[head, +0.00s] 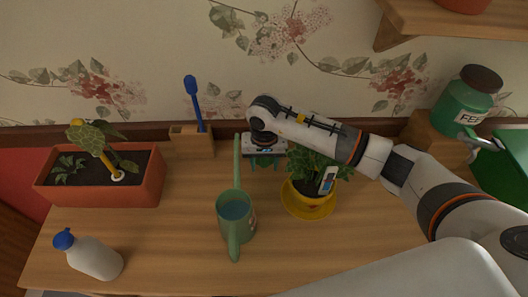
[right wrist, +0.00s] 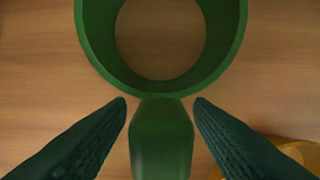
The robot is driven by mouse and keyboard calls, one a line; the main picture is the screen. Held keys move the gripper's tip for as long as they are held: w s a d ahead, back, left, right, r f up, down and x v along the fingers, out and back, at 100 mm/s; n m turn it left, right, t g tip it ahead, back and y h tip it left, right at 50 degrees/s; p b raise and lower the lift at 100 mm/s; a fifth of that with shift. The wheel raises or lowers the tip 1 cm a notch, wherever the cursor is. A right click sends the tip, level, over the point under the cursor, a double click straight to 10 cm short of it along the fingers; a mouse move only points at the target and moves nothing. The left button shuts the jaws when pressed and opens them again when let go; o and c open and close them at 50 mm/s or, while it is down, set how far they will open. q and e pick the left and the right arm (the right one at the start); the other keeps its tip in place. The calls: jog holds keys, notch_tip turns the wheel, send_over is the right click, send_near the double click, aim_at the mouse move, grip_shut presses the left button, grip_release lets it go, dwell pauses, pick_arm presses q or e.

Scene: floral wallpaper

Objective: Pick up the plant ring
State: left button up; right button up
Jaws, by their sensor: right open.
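The plant ring (right wrist: 104,58) is a green ring with a tab, seen from above in the right wrist view, and bare wood shows through its middle. Its tab (right wrist: 161,140) runs down between the two dark green fingers of my right gripper (right wrist: 161,102), with a gap on each side. My right gripper is open and not closed on the tab. In the head view the right gripper (head: 264,162) points down over the table between the watering can and the potted plant, and I cannot make out the ring there. My left gripper is not in view.
A green watering can (head: 236,222) stands left of the gripper. A yellow saucer (head: 310,212) with a potted plant is close on the right. A wooden block (head: 190,143) with a blue tool, a planter (head: 100,190) and a white bottle (head: 95,260) are further left.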

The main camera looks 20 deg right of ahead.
grip_shut()
